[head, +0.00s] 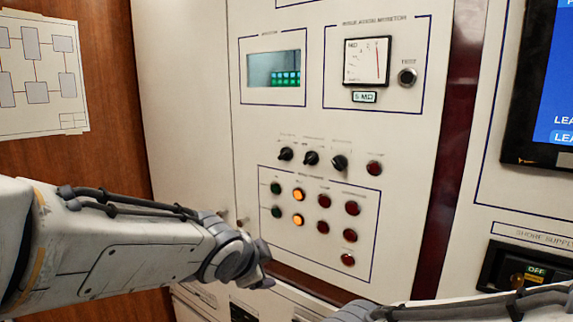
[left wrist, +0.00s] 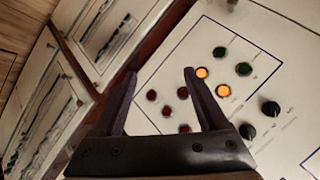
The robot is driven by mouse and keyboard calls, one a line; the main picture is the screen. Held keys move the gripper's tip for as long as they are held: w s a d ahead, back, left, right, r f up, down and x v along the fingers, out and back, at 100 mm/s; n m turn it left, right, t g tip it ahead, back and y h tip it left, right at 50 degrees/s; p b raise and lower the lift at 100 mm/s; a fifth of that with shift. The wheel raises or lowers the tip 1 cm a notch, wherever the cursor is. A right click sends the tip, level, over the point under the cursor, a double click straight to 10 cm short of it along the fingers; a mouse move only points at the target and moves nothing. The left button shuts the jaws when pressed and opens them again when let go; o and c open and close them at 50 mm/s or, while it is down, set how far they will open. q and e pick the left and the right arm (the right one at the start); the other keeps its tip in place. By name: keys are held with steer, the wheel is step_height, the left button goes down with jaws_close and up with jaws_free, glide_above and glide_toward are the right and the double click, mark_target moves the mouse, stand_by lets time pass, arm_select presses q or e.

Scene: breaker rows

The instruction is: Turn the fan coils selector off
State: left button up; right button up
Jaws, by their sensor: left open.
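Three black selector knobs sit in a row on the cream panel: a left knob (head: 286,154), a middle knob (head: 311,158) and a right knob (head: 339,162). Their labels are too small to read, so I cannot tell which one is fan coils. In the left wrist view two black knobs show at the right, the left knob (left wrist: 270,107) and the middle knob (left wrist: 247,131). My left gripper (head: 264,268) is below and left of the knobs, in front of the lower panel. It is open and empty in the left wrist view (left wrist: 160,74), apart from the knobs. My right gripper is out of view.
A lamp block (head: 323,227) with green, orange and red lamps lies below the knobs. A red button (head: 374,168) is right of them. A meter (head: 367,61) and a display (head: 273,69) are above. My right forearm crosses the bottom right. Space before the knobs is clear.

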arm_select(q)
steer(key=w+a+r+m+t+h+b, duration=0.25)
steer(key=w+r+m+t, duration=0.25)
steer(key=w+r+m, duration=0.55)
steer(key=m+h, duration=0.6)
steer(key=m, duration=0.3)
glide_toward(281, 154)
steer(key=shift+y, duration=0.25)
steer(key=p+x, duration=0.2)
steer(key=x, duration=0.6)
steer(key=shift+w+d, duration=0.2)
steer(key=shift+d, duration=0.05)
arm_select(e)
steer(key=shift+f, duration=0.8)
arm_select(q)
steer(key=shift+c, duration=0.3)
jaws_close()
